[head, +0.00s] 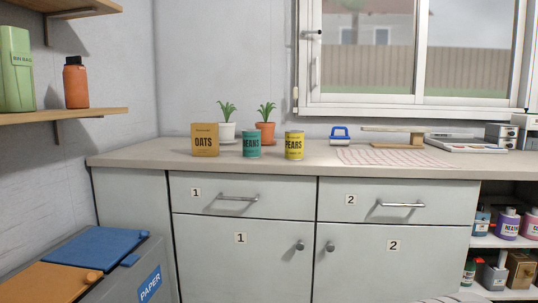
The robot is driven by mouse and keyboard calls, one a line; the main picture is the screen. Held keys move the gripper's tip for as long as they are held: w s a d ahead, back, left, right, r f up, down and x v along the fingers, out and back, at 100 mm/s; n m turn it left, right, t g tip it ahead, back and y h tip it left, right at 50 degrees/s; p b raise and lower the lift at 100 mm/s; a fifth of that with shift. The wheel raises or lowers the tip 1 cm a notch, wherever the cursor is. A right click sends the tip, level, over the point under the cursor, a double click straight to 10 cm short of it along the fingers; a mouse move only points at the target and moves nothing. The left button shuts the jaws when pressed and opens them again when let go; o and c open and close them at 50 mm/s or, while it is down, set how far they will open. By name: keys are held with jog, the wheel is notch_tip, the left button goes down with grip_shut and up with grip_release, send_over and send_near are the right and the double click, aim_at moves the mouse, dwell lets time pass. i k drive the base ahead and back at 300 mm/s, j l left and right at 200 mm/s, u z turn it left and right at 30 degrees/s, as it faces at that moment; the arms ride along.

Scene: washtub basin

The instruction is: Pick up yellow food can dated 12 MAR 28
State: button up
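A yellow food can (294,146) labelled "PEARS" stands upright on the countertop, near its front edge. Its date is too small to read in this view. A teal can (251,145) with a partly visible label stands just left of it, apart from it. No other yellow can shows. My gripper is not in view.
An orange "OATS" box (205,140) stands left of the cans. Two potted plants (265,130) are behind them. A blue-handled brush (340,134) and a checked cloth (385,157) lie to the right. The countertop (310,165) in front of the cans is clear. Bins (140,285) stand lower left.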

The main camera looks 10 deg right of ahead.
aim_at(294, 139)
jog(key=i+l+u, duration=0.25)
jog(key=u, duration=0.15)
jog(key=i+l+u, duration=0.5)
jog(key=l+u, duration=0.25)
